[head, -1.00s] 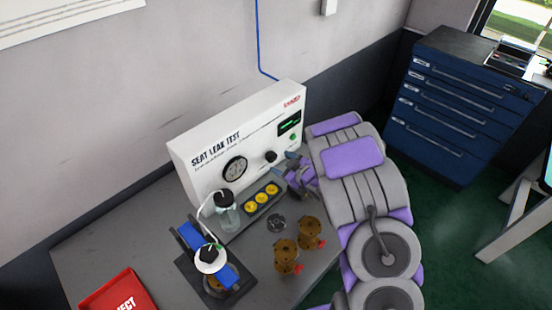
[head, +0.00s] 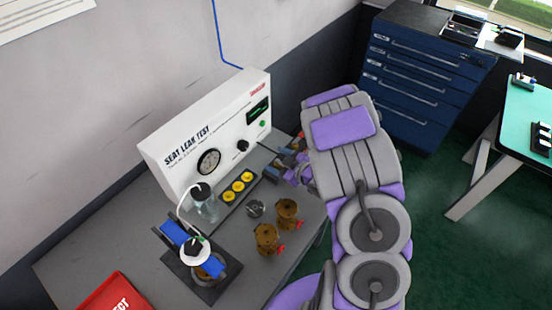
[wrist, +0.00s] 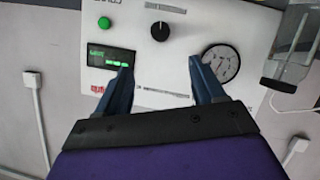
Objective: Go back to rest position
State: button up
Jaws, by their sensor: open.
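My gripper (wrist: 160,85) is open and empty in the wrist view, its two blue fingers spread apart in front of the white seat leak test panel (wrist: 158,20). The panel's green display (wrist: 110,56), black knob (wrist: 160,31) and round gauge (wrist: 221,63) show near and between the fingers. In the head view the panel (head: 190,165) stands at the back of the grey bench. My arm reaches in from the right, and my gripper (head: 287,162) is partly hidden beside it, near the panel's right end.
Brown valve bodies (head: 266,238), a dark round part (head: 255,208) and a tray of yellow pieces (head: 232,194) lie on the bench. A blue clamp fixture (head: 190,252) and red reject bin (head: 115,295) stand at left. A blue drawer cabinet (head: 425,75) and teal table (head: 520,120) are at right.

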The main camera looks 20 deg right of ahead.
dwell(0.4)
jog(key=d+r+m+g+h, duration=0.25)
jog(key=d+r+h, duration=0.25)
jog(key=d+h, duration=0.25)
jog(key=s+d+r+m+g+h, duration=0.2)
jog(key=s+r+m+g, duration=0.1)
jog(key=s+r, duration=0.35)
jog(key=s+a+r+m+g+y, duration=0.1)
jog(key=s+a, duration=0.4)
jog(key=s, duration=0.5)
jog(key=s+a+r+m+g+y, duration=0.1)
jog(key=s+a+r+g, duration=0.3)
jog(key=s, duration=0.6)
jog(key=s+a+r+m+g+y, duration=0.1)
jog(key=s+a+r+m+g, duration=0.1)
jog(key=s+a, duration=0.5)
jog(key=s+g, duration=0.1)
jog(key=s, duration=0.2)
jog(key=shift+a+r+g, duration=0.2)
jog(key=shift+a+g, duration=0.1)
jog(key=shift+g, duration=0.05)
jog(key=shift+w+a+y, duration=0.1)
jog(key=shift+w+y, duration=0.05)
jog(key=shift+y, duration=0.1)
